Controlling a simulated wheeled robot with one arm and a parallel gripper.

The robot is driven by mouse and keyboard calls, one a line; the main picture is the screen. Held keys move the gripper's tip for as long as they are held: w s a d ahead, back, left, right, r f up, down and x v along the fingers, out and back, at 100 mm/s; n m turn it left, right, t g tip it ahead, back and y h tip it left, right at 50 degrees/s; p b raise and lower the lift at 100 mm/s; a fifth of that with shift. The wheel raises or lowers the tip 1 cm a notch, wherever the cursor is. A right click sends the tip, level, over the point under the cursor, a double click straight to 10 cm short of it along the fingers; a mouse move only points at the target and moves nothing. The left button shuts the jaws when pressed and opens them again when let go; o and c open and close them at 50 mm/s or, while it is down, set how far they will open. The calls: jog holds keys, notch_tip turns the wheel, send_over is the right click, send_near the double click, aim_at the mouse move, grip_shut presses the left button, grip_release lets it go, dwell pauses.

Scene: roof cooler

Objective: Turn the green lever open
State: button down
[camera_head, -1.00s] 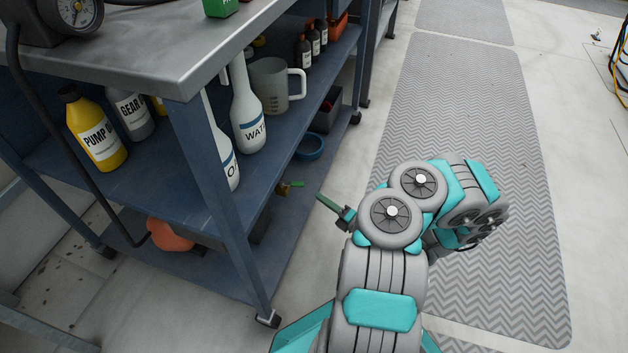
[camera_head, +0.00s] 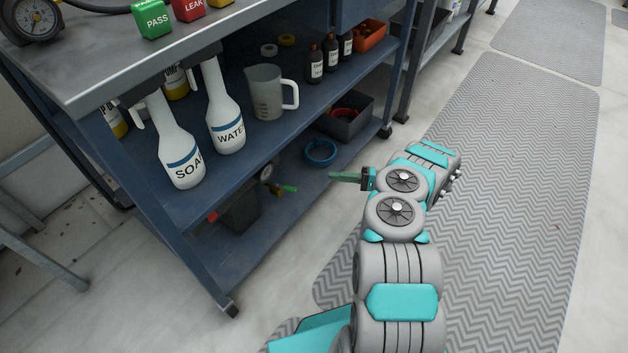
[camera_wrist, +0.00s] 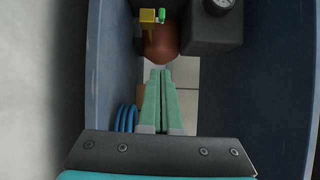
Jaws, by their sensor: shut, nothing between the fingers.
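The green lever (camera_head: 289,188) sits on a small brass valve (camera_head: 274,187) by the lower shelf of the blue cart. In the wrist view the green lever (camera_wrist: 162,14) is at the top centre, on the brass fitting (camera_wrist: 147,16), above a reddish-brown rounded body (camera_wrist: 161,43). My gripper (camera_head: 334,176) is at the cart's open side, to the right of the lever and apart from it. In the wrist view its green fingers (camera_wrist: 160,75) are together, empty, and point toward the valve. What lies behind the valve is mostly hidden in the head view.
A dark box with a gauge (camera_wrist: 207,30) stands right of the valve in the wrist view. A blue hose coil (camera_head: 320,152) lies on the lower shelf. The upper shelf (camera_head: 290,105) holds bottles and a jug (camera_head: 266,92). A cart leg (camera_head: 180,235) stands at the front. The mat (camera_head: 490,190) is clear.

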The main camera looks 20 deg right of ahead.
aim_at(285, 188)
jog(key=shift+n, duration=0.4)
jog(key=x, duration=1)
jog(key=shift+r, duration=0.1)
jog(key=shift+s+a, duration=0.95)
jog(key=shift+s, duration=0.1)
jog(key=shift+s+a, duration=0.4)
jog(key=shift+s, duration=0.15)
jog(key=shift+s, duration=0.1)
jog(key=shift+s+a+m+t+h+b, duration=0.1)
jog(key=shift+s+m+t+h+b, duration=0.3)
jog(key=shift+m+t, duration=0.2)
jog(key=shift+s+a+m+t+h+b, duration=0.1)
jog(key=shift+s+m+t+h+b, duration=0.15)
jog(key=shift+m+t+b, duration=0.35)
jog(key=shift+s+a+m+t+h+b, duration=0.1)
jog(key=shift+s+m+t+h+b, duration=0.1)
jog(key=shift+t+h, duration=0.15)
jog(key=shift+s+a+m+t+h+b, duration=0.1)
jog(key=shift+a+m+t+h+b, duration=0.1)
jog(key=shift+t, duration=0.25)
